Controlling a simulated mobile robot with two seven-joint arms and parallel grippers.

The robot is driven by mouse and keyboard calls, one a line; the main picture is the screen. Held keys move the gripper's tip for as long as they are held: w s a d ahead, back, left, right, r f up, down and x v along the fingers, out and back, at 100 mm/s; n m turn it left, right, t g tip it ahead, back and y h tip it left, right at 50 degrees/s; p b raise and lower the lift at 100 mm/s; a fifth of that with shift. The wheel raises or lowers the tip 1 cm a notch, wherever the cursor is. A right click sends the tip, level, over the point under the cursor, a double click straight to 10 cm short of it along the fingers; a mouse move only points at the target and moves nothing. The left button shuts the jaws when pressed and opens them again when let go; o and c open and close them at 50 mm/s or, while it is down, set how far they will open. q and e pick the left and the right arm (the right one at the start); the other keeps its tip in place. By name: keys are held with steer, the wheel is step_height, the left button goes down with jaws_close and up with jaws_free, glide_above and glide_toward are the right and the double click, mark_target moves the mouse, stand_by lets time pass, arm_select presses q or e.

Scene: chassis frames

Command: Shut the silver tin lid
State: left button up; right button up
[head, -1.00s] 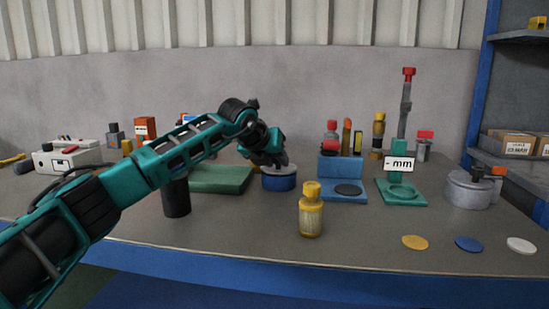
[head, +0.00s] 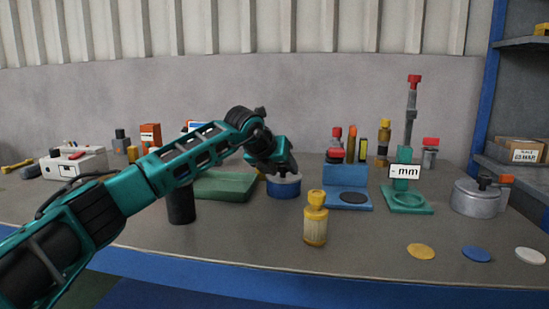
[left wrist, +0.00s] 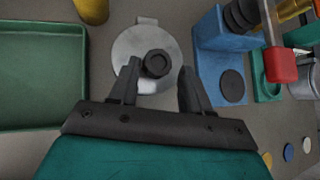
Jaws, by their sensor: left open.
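A round blue tin (head: 284,189) stands on the bench under my left gripper (head: 284,169). Its silver lid (head: 293,178) shows as a thin band on top, partly covered by the gripper. In the left wrist view the silver lid (left wrist: 130,48) is seen from above, with a black knob (left wrist: 157,63) in its middle and a small tab at the far edge. My left gripper (left wrist: 158,68) is open there, its two fingers on either side of the knob, nearer on the left. Contact cannot be told. The lid looks flat on the tin. My right gripper is not in view.
A green tray (head: 223,186) lies left of the tin, a blue stand (head: 345,196) close on its right. A yellow bottle (head: 315,222) stands in front. Coloured discs lie near the front edge.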

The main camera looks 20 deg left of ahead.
arm_select(q)
steer(key=p+v, duration=0.1)
steer(key=v, duration=1.1)
steer(key=shift+s+r+p, duration=0.3)
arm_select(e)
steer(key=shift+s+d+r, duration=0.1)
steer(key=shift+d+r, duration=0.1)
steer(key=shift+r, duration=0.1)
